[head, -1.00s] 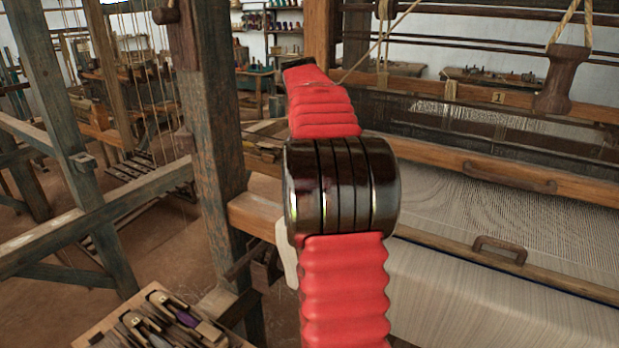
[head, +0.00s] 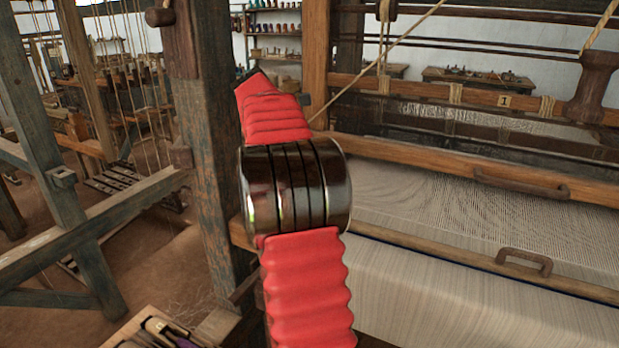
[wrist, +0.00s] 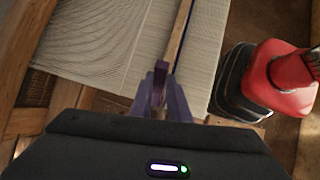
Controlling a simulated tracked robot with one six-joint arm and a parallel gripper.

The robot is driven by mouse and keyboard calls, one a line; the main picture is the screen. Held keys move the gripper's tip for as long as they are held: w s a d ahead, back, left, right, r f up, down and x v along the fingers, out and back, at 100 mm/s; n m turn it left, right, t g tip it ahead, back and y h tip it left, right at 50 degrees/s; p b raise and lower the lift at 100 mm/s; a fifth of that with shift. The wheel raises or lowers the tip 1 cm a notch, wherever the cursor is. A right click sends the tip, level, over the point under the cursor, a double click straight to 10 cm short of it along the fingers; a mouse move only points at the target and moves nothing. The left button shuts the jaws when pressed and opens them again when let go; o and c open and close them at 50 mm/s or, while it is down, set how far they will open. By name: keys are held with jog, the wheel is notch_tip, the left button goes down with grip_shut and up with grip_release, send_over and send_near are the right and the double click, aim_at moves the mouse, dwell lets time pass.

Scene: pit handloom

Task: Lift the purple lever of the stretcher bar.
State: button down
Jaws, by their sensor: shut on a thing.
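In the wrist view the purple lever (wrist: 160,76) stands at the near end of the stretcher bar (wrist: 180,36), a narrow wooden strip lying across the pale cloth. My gripper (wrist: 161,92) has its two bluish fingers closed on either side of the lever and is shut on it. How far the lever is raised I cannot tell. In the head view my red-sleeved arm hides the gripper and lever. The same bar seems to show there as a wooden strip (head: 440,256) on the cloth.
A thick wooden post (head: 207,150) stands left of my arm. A tray of tools (head: 150,330) is at the lower left.

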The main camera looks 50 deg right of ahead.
jog(key=shift+f, duration=0.15)
dwell(0.3)
jog(key=c, duration=1.7)
grip_release()
jog(key=shift+o, duration=0.2)
jog(key=shift+r, duration=0.25)
notch_tip(320, 180, up, 10)
jog(key=shift+f, duration=0.2)
